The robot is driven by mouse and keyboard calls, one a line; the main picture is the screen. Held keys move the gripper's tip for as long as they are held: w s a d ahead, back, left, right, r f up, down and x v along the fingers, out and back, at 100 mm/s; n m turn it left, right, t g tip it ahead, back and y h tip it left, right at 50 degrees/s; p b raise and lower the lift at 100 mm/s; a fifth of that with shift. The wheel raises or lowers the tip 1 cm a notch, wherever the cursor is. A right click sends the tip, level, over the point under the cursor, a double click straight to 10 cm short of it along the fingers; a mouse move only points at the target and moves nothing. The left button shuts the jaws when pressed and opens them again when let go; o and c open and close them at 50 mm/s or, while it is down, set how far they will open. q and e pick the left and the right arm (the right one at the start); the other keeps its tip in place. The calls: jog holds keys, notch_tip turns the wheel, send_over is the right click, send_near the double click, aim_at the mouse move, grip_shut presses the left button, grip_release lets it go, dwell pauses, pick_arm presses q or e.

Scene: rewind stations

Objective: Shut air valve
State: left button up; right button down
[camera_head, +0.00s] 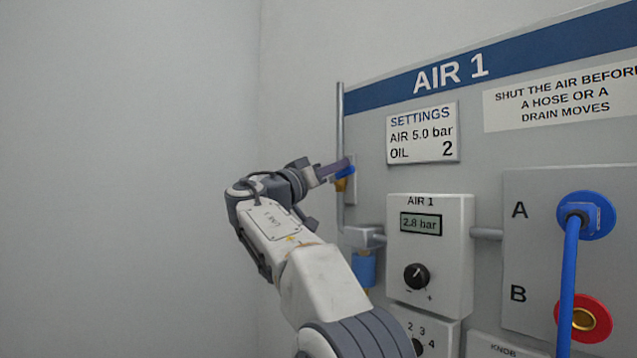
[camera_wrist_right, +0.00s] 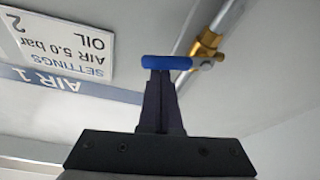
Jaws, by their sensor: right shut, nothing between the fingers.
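The air valve is a brass body (camera_wrist_right: 207,45) on a thin metal pipe, with a blue lever handle (camera_wrist_right: 167,62). In the head view the blue handle (camera_head: 345,172) shows at the left edge of the AIR 1 panel, partly covered by my gripper. My right gripper (camera_head: 345,164) is shut and empty, with its fingertips at the handle. In the right wrist view the closed fingertips (camera_wrist_right: 160,76) meet or nearly meet the handle's free end; I cannot tell if they touch. The handle points sideways off the pipe line. My left gripper is not in view.
The regulator box (camera_head: 430,255) reads 2.8 bar and has a black knob (camera_head: 417,277). A settings card (camera_head: 422,133) says AIR 5.0 bar, OIL 2. A blue hose (camera_head: 569,290) hangs from port A; port B has a red ring (camera_head: 597,315). Bare wall lies left.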

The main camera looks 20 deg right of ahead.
jog(key=shift+s+d+f+m+g+h+b, duration=0.15)
jog(key=shift+f+m+g+h+b, duration=0.25)
jog(key=shift+m, duration=0.7)
jog(key=shift+f+b, duration=0.2)
jog(key=shift+b, duration=0.1)
notch_tip(320, 180, up, 4)
jog(key=p, duration=0.4)
jog(key=b+v, duration=0.3)
jog(key=v, duration=0.7)
